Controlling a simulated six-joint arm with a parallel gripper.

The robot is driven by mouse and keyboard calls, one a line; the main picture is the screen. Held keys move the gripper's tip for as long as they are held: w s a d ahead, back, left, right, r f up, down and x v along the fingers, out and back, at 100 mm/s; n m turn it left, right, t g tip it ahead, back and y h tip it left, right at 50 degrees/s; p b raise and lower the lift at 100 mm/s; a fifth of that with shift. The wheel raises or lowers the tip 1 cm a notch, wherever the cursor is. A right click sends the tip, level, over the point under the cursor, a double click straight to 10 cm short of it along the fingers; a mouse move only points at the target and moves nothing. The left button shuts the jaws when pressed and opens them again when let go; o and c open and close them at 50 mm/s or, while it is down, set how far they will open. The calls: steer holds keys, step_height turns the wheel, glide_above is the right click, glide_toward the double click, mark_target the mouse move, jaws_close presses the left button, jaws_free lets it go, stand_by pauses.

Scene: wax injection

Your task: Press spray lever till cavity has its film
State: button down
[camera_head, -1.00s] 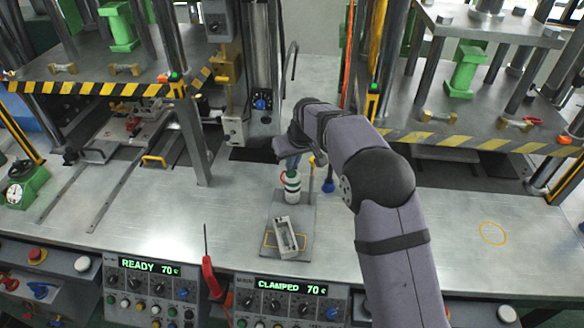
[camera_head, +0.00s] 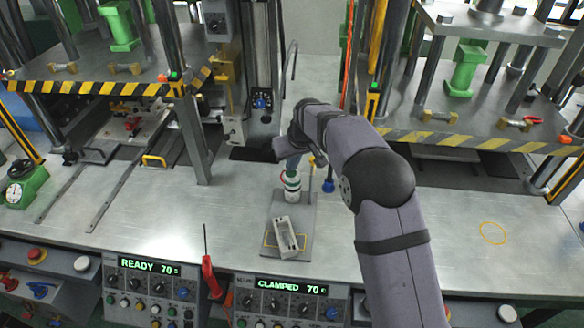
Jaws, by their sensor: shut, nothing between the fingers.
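A white spray can with green and red bands (camera_head: 291,186) stands upright on a grey base plate (camera_head: 301,216). The spray lever is not clearly visible; my gripper (camera_head: 291,164) covers the can's top. My gripper is shut and points down at the top of the can, with no object between its fingers; whether it touches the lever cannot be told. A grey mould block with an open cavity (camera_head: 285,236) lies in front of the can, on the plate's yellow-marked area. Any film in the cavity is too small to make out.
Presses with yellow-black striped edges (camera_head: 90,88) stand left and right (camera_head: 470,142). A red-handled screwdriver (camera_head: 210,277) stands at the front edge. Control panels read READY (camera_head: 150,266) and CLAMPED (camera_head: 290,288). The metal table is clear at right, around a yellow ring (camera_head: 493,233).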

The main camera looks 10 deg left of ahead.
steer(key=shift+f+b, duration=0.6)
steer(key=shift+f, duration=0.45)
steer(key=shift+r+p, duration=2.1)
steer(key=shift+r, duration=0.65)
steer(key=shift+s+d, duration=0.15)
steer(key=shift+d, duration=0.05)
steer(key=s+d+m+g+h+b, duration=0.1)
steer(key=s+d+m+g+h, duration=0.15)
steer(key=s+d, duration=1.35)
steer(key=s+d+f+m, duration=0.1)
steer(key=s+d+f, duration=0.1)
steer(key=s, duration=0.8)
steer(key=s+d+f+m+g+b, duration=0.1)
steer(key=s+d+f+m, duration=0.1)
steer(key=s+d, duration=0.3)
steer(key=s, duration=0.4)
steer(key=shift+s+f, duration=0.35)
